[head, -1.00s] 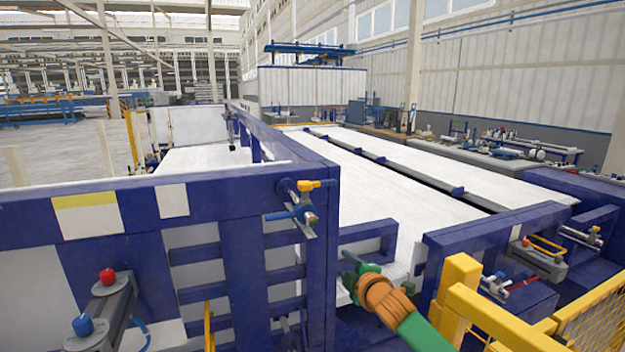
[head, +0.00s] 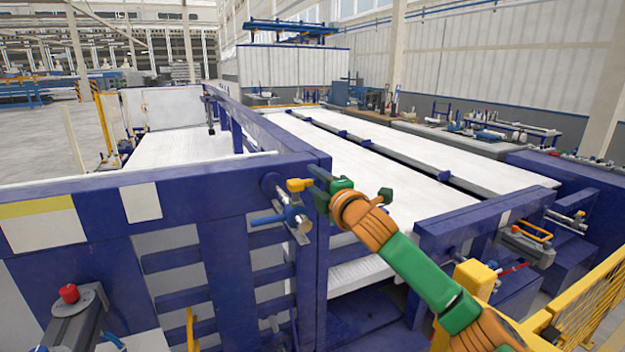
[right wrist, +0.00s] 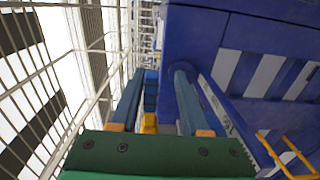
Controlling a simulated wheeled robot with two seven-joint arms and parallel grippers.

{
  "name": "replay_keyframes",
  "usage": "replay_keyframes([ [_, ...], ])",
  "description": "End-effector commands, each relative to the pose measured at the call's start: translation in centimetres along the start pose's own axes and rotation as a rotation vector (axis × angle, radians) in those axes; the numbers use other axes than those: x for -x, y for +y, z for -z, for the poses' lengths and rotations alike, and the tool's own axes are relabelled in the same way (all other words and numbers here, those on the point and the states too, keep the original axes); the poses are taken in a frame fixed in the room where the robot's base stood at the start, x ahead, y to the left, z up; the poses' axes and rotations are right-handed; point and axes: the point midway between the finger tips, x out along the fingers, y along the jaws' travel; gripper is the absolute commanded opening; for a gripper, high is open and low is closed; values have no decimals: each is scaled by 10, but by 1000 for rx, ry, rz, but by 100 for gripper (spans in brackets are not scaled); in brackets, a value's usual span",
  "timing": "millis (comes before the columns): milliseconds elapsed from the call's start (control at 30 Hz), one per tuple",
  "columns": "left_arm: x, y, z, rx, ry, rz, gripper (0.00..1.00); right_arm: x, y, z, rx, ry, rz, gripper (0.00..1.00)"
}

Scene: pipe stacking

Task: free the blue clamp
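The blue clamp (head: 270,219) is on the corner post of the blue frame, with a blue handle pointing left and a metal body. A yellow-orange piece (head: 298,185) sits just above it. My right gripper (head: 317,188) is at the post's upper corner, beside the yellow piece and above the clamp's body. In the right wrist view my right gripper (right wrist: 157,85) has its fingers apart, with a blue part (right wrist: 151,92) and a yellow part (right wrist: 150,123) showing between them. I cannot tell whether the fingers touch either part. My left gripper is out of view.
A blue frame beam (head: 225,190) runs across the front left. White slabs (head: 360,165) lie beyond it. A yellow post (head: 475,280) and mesh fence (head: 590,300) stand near my right arm. A grey device with a red knob (head: 69,293) is at lower left.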

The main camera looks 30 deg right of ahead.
Motion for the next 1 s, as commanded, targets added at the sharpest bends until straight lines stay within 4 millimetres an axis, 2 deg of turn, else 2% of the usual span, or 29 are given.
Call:
replay_keyframes([
  [33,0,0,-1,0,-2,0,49,0,0,0,0,0,0,35],
  [167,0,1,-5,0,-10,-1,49,0,0,0,0,0,-1,0],
  [1000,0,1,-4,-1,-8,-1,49,0,0,0,-1,1,-1,0],
])
